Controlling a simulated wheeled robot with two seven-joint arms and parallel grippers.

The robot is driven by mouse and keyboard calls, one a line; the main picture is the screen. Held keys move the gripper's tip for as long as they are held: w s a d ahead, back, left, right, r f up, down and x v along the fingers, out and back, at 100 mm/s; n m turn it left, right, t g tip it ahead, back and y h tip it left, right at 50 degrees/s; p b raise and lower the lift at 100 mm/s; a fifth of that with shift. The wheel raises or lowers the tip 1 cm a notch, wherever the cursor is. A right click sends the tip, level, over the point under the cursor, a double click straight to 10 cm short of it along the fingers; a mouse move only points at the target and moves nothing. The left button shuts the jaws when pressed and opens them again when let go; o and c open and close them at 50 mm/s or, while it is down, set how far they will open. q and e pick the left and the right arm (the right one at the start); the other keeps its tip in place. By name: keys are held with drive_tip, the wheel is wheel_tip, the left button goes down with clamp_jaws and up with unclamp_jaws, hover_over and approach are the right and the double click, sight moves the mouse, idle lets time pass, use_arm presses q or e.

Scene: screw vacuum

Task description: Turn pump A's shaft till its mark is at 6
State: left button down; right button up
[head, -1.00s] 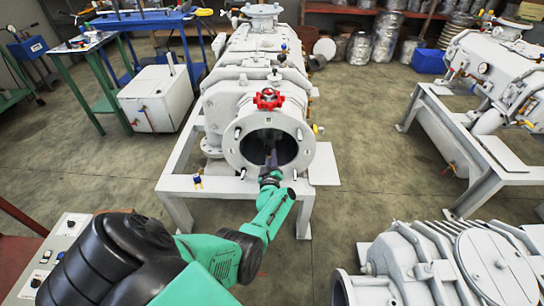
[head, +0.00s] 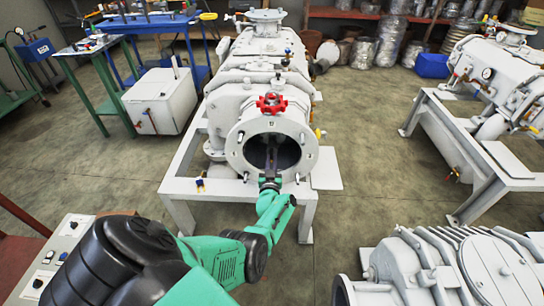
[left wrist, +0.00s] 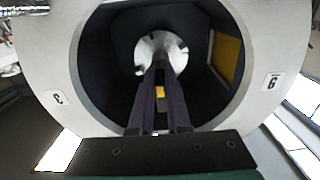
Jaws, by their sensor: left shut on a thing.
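Pump A, as I take it to be, is the grey-white machine (head: 262,97) in the middle, with a round flanged opening facing me. My left gripper (head: 272,150) reaches into this opening. In the left wrist view its two long dark fingers (left wrist: 160,68) are shut on the shaft's silver round end (left wrist: 174,55) deep inside. A small yellow-orange patch (left wrist: 159,92) shows between the fingers; I cannot tell if it is the shaft's mark. The flange carries a "3" label (left wrist: 57,98) at left and a "6" label (left wrist: 272,82) at right. My right gripper is not in view.
A yellow panel (left wrist: 227,57) lines the bore's right side in the wrist view. The pump stands on a pale frame (head: 182,187). Another machine (head: 430,262) is at front right.

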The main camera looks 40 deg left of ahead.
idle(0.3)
use_arm(q)
drive_tip(key=c, duration=0.9)
unclamp_jaws()
drive_tip(key=p+v, duration=0.1)
drive_tip(key=v, duration=0.1)
drive_tip(key=p+v, duration=0.2)
drive_tip(key=r+p+v, duration=0.1)
drive_tip(key=p, duration=0.1)
drive_tip(key=shift+s+d, duration=0.25)
drive_tip(key=shift+s, duration=0.05)
drive_tip(key=p+v, duration=0.1)
drive_tip(key=v, duration=0.2)
drive_tip(key=p+v, duration=0.1)
drive_tip(key=v, duration=0.2)
drive_tip(key=f+p+v, duration=0.1)
drive_tip(key=v, duration=0.1)
drive_tip(key=shift+s+d, duration=0.25)
drive_tip(key=shift+s, duration=0.05)
